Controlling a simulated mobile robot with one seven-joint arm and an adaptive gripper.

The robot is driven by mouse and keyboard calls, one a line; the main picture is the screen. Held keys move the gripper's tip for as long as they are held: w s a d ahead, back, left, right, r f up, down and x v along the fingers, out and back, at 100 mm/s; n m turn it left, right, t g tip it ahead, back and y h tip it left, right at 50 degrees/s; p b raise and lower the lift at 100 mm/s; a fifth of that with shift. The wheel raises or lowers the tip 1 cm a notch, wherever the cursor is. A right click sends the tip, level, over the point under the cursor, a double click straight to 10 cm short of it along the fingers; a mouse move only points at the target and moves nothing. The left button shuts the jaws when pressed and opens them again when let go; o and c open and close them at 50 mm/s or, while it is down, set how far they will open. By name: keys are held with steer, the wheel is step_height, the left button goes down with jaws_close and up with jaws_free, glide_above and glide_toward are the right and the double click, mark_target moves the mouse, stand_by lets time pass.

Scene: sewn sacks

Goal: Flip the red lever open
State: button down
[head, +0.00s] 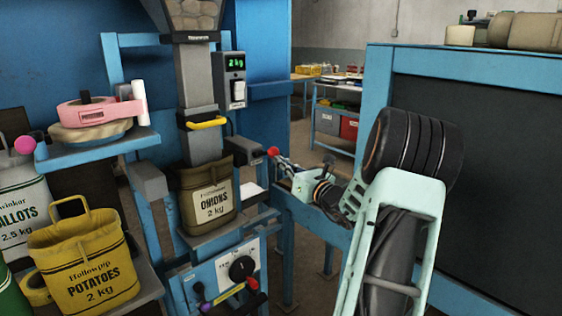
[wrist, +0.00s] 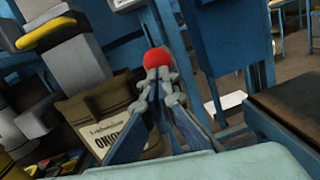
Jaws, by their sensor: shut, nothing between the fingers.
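The red lever's round knob (head: 273,151) sticks out to the right of the filling chute, beside a dark grey box at the top of the sack holder. My gripper (head: 280,161) comes in from the right, its fingertips close to the knob. In the wrist view the red knob (wrist: 156,58) shows right at the tips of my gripper (wrist: 159,76), partly covered by them. The fingers are shut with nothing between them. Whether they touch the knob I cannot tell. The lever's stem is mostly hidden.
An olive onions sack (head: 208,196) hangs under the grey chute (head: 196,100), which has a yellow handle (head: 206,123). A scale display (head: 236,65) reads 2 kg. A yellow potatoes sack (head: 85,255) stands at left. A blue-framed dark panel (head: 490,150) borders my arm at right.

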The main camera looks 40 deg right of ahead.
steer(key=shift+r+p, duration=0.35)
steer(key=shift+p, duration=0.05)
steer(key=w+r+g+p, duration=0.1)
steer(key=r+p, duration=0.1)
steer(key=p, duration=0.2)
steer(key=w+r+g+p, duration=0.2)
steer(key=r+p, duration=0.1)
steer(key=p, duration=0.2)
steer(key=w+r+g+p, duration=0.2)
steer(key=r+p, duration=0.1)
steer(key=p, duration=0.1)
steer(key=shift+w+a+r, duration=0.1)
steer(key=shift+a, duration=0.15)
steer(key=shift+w+a+r+p, duration=0.15)
steer(key=shift+w+r, duration=0.25)
steer(key=shift+w, duration=0.6)
steer(key=shift+w+d+r+p, duration=0.15)
steer(key=shift+w+r, duration=0.25)
steer(key=shift+w, duration=0.6)
steer(key=shift+a, duration=0.1)
